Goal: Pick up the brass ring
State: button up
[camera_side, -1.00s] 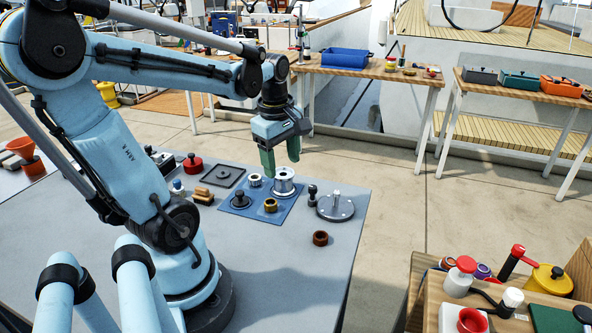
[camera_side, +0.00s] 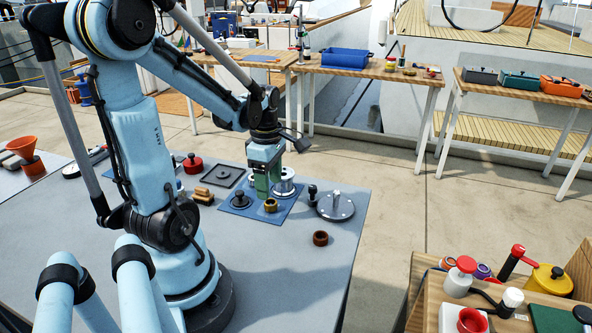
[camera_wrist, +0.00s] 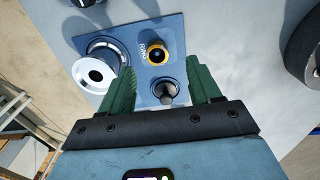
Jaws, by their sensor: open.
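The brass ring (camera_side: 270,205) lies on the blue mat (camera_side: 262,218) near its front edge. In the wrist view, the brass ring (camera_wrist: 157,54) shows a dark centre and sits beyond the fingertips, roughly between their lines. My gripper (camera_side: 264,193) points down low over the mat, behind the ring. In the wrist view my gripper (camera_wrist: 162,82) has its green fingers spread and empty. A dark knobbed piece (camera_wrist: 165,92) shows between the fingers, nearer than the ring. I cannot tell the fingers' exact height above the mat.
A silver spool (camera_side: 285,188) stands close behind my gripper. A black knob (camera_side: 240,199) is on the mat, left of the ring. A flanged steel disc (camera_side: 335,206) and a copper-brown ring (camera_side: 320,238) are on the grey table to the right. The table front is clear.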

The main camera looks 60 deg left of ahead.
aim_at(270, 204)
jog(key=shift+w+a+f, duration=0.1)
jog(key=shift+a+f, duration=0.05)
jog(key=shift+f, duration=1.2)
jog(key=shift+a+f, duration=0.1)
jog(key=shift+f, duration=1.25)
jog(key=c, duration=1.1)
